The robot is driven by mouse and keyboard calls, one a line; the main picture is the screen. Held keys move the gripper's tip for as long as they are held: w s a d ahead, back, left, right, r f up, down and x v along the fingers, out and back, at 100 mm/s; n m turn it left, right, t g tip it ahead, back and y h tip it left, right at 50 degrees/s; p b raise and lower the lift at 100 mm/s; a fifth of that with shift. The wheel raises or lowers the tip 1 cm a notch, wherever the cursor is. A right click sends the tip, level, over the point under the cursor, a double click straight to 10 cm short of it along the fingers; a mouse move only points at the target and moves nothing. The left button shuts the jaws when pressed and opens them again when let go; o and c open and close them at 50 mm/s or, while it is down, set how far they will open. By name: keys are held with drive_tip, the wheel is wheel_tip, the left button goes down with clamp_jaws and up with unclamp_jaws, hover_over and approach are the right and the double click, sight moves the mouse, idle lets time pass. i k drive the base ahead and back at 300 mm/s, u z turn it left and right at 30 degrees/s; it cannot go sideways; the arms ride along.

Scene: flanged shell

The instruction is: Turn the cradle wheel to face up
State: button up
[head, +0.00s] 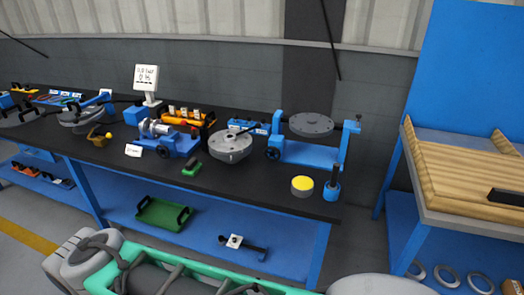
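A blue cradle (309,154) stands at the right end of the long black bench. A grey flanged disc (311,124) is held between its uprights and looks roughly level, its flat top showing. A small black wheel (273,153) sits at the cradle's lower left; a dark knob (357,118) is at the top of the right upright. I cannot tell which part is the cradle wheel. A grey domed shell (230,147) with a flat flanged top rests on the bench left of the cradle. My gripper is not in view.
A yellow-topped round pot (302,186) and a blue-and-black tool holder (332,188) stand at the bench's front right. A blue vise-like fixture (165,140) and a green block (192,168) are farther left. A wooden-topped blue table (465,175) stands right, across a gap.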

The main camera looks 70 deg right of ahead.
sight(272, 153)
drive_tip(key=z, duration=0.5)
drive_tip(key=i, duration=0.85)
drive_tip(key=z, duration=0.7)
